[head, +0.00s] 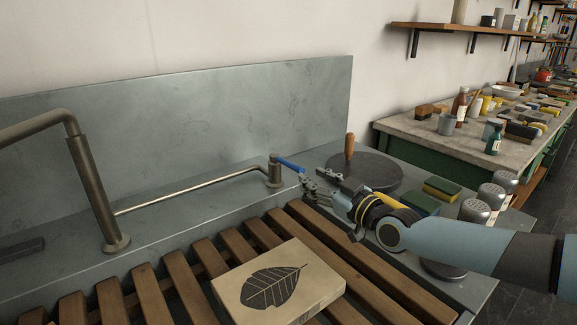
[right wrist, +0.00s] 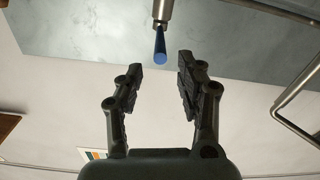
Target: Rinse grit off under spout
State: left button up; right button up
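A pale stone block (head: 275,290) with a black leaf picture lies flat on the wooden slat rack (head: 185,285). A metal spout (head: 92,190) rises at the left and bends out of the picture; its outlet is hidden and no water shows. A pipe runs from it to a valve (head: 275,174) with a blue lever (head: 291,165). My right gripper (head: 312,181) is open and empty, just right of the lever. In the right wrist view the lever (right wrist: 160,44) lies beyond the open fingertips (right wrist: 161,70), in line with the gap. My left gripper is out of view.
A dark round disc with a wooden handle (head: 349,147), sponges (head: 442,189) and metal-topped shakers (head: 475,210) stand around my right arm. A grey backsplash (head: 220,115) rises behind the valve. A cluttered bench (head: 400,127) stands farther right.

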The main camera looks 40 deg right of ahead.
aim_at(293, 164)
jog(key=w+b, duration=0.1)
jog(key=w, duration=0.1)
jog(key=w+b, duration=0.1)
jog(key=w, duration=0.1)
jog(key=w+b, duration=0.1)
jog(key=w, duration=0.2)
jog(key=shift+d+f, duration=0.25)
jog(key=shift+d, duration=0.1)
jog(key=shift+w+r+b, duration=0.15)
jog(key=shift+w+b, duration=0.15)
jog(key=shift+w, duration=0.5)
jog(key=shift+r, duration=0.1)
jog(key=shift+c, duration=0.2)
grip_shut()
